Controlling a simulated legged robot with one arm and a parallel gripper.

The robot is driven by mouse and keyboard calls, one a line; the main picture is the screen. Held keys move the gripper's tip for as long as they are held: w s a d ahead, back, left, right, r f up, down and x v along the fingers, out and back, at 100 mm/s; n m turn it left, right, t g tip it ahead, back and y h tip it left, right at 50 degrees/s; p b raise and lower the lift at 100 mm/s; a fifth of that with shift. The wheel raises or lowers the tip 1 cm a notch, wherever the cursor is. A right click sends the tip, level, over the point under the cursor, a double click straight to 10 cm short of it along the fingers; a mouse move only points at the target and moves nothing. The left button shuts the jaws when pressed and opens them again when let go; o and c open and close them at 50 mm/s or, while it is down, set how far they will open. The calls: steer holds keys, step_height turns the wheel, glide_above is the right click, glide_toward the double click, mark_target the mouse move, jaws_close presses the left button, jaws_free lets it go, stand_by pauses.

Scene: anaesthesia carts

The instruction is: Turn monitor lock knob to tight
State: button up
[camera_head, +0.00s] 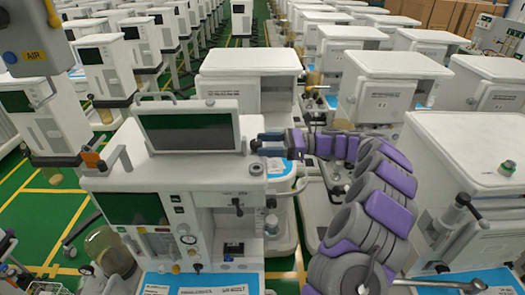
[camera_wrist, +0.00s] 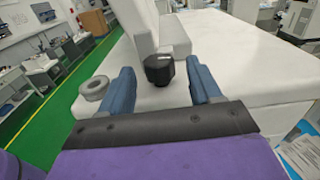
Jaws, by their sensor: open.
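The monitor (camera_head: 188,130), a flat screen in a pale frame, stands on top of the front anaesthesia cart (camera_head: 225,170). In the wrist view, a black faceted lock knob (camera_wrist: 158,70) with a small pale mark on top sits at the foot of a pale upright. My gripper (camera_head: 261,144) reaches in from the right beside the monitor's right edge. In the wrist view its blue fingers (camera_wrist: 160,84) are apart, one on each side of the knob, with visible gaps. The knob is not clearly visible in the head view.
A grey ring-shaped fitting (camera_wrist: 95,88) sits on the cart top outside the left finger; it also shows in the head view (camera_head: 257,169). Another white cart (camera_head: 249,75) stands close behind, and more carts stand at the right. Green floor (camera_wrist: 62,75) shows at the left.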

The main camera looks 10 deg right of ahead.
steer(key=shift+a, duration=0.2)
steer(key=shift+w+a+r, duration=0.1)
steer(key=shift+a, duration=0.2)
steer(key=shift+c, duration=1.1)
steer(key=c, duration=0.8)
steer(key=shift+t, duration=0.3)
steer(key=shift+s+a+m+t+h, duration=0.1)
steer(key=shift+s+m+t+h, duration=0.15)
steer(key=shift+m+t, duration=0.55)
steer(key=shift+s+a+m+t+h, duration=0.15)
steer(key=shift+m+t+h, duration=0.3)
steer(key=shift+t, duration=0.55)
steer(key=shift+s+m+t+h+b, duration=0.15)
steer(key=shift+m+t+h+b, duration=0.5)
steer(key=shift+m+t+h, duration=1)
steer(key=shift+t+y, duration=0.25)
steer(key=shift+t, duration=0.3)
